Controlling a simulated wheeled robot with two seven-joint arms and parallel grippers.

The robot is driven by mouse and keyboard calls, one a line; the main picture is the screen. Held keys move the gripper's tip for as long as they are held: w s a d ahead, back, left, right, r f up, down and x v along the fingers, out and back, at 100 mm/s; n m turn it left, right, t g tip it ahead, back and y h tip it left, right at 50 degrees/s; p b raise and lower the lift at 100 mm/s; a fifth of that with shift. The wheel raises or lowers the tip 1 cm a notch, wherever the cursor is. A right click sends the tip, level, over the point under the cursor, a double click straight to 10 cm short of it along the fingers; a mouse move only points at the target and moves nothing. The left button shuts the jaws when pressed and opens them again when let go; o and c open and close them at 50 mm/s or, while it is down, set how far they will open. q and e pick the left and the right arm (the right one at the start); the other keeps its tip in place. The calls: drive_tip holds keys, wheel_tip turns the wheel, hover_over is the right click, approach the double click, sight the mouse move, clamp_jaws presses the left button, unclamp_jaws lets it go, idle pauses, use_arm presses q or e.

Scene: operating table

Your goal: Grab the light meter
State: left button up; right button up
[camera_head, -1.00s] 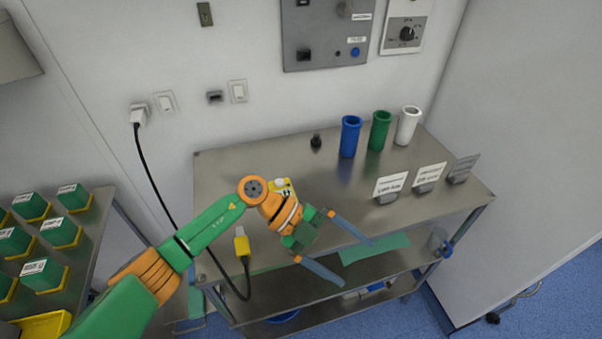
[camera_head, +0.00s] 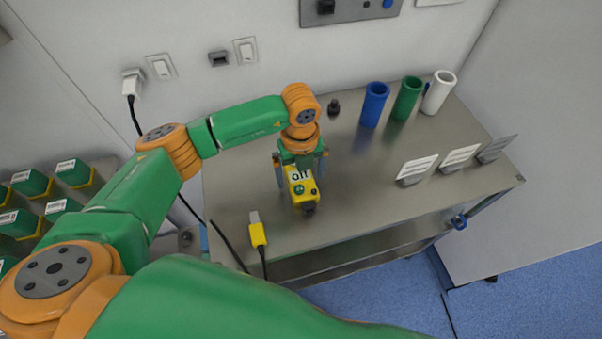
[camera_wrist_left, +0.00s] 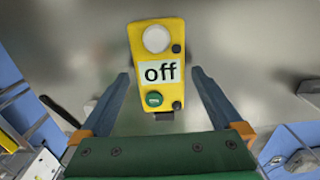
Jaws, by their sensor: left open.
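The light meter is a yellow box (camera_head: 304,194) with a label reading "off", on the metal table. In the left wrist view the meter (camera_wrist_left: 157,40) shows a white round dome, a green button and small dark knobs. My left gripper (camera_head: 300,167) is open above the meter, pointing down. In the left wrist view its two fingers (camera_wrist_left: 160,74) lie on either side of the meter's lower part, with visible gaps. Whether the fingertips reach down to its height is unclear. My right gripper is not in view.
Blue (camera_head: 374,104), green (camera_head: 407,98) and white (camera_head: 438,92) cups stand at the table's back right, near several label holders (camera_head: 416,170). A small black object (camera_head: 333,107) stands behind the gripper. A yellow connector (camera_head: 258,232) with a black cable lies at the front left.

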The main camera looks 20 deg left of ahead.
use_arm(q)
drive_tip(key=shift+f, duration=0.5)
drive_tip(key=shift+w+f, duration=0.1)
drive_tip(key=shift+f, duration=0.1)
drive_tip(key=c, duration=1.5)
drive_tip(key=shift+r, duration=0.15)
